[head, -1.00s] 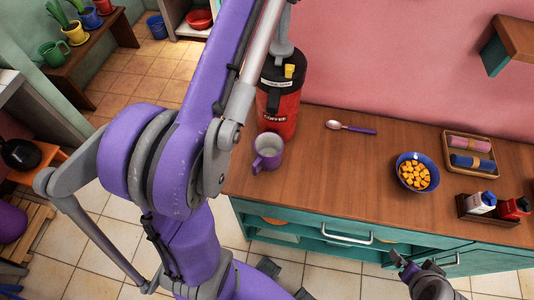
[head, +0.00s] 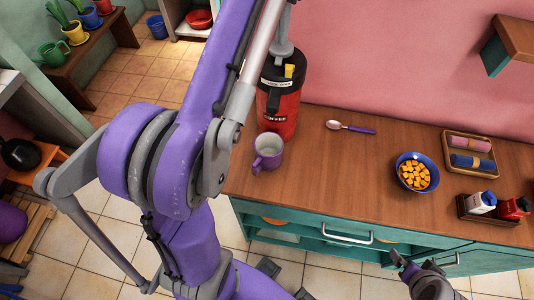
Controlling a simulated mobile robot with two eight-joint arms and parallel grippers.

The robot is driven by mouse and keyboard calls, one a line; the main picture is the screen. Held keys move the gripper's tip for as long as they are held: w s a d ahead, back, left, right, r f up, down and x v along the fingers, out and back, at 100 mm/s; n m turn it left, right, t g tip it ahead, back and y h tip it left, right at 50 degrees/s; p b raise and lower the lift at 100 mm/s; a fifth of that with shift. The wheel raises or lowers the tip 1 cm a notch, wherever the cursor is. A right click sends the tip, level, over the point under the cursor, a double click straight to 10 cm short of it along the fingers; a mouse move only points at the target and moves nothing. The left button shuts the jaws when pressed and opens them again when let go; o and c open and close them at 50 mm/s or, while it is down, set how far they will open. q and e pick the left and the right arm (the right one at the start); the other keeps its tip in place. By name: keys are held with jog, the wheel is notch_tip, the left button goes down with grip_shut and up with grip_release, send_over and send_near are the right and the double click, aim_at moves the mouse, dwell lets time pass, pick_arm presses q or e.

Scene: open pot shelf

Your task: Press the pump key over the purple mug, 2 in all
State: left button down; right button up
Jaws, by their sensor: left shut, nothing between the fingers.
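The red and black coffee dispenser (head: 283,108) stands upright at the back left of the counter. A small yellow key (head: 289,71) shows on its dark top. The purple mug (head: 268,152) stands upright in front of the dispenser, and its pale inside shows. My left gripper (head: 283,53) is shut and empty, pointing down at the top of the dispenser beside the yellow key. Whether it touches a key is not clear, and my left arm hides part of the view. My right gripper (head: 410,268) is low at the front of the counter, away from the dispenser; its opening is unclear.
A spoon with a purple handle (head: 351,127) lies on the wooden counter (head: 325,165). To the right are a blue bowl of orange cubes (head: 417,172), a tray with rolled cloths (head: 470,154) and a bottle caddy (head: 493,208). A wall shelf (head: 510,45) juts out at upper right.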

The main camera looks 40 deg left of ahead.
aim_at(280, 49)
dwell(0.4)
pick_arm(q)
jog(key=shift+f+b, duration=0.65)
jog(key=shift+f, duration=0.9)
jog(key=shift+r, duration=0.25)
jog(key=shift+r+p, duration=1.05)
jog(key=shift+r, duration=0.3)
jog(key=shift+f, duration=0.2)
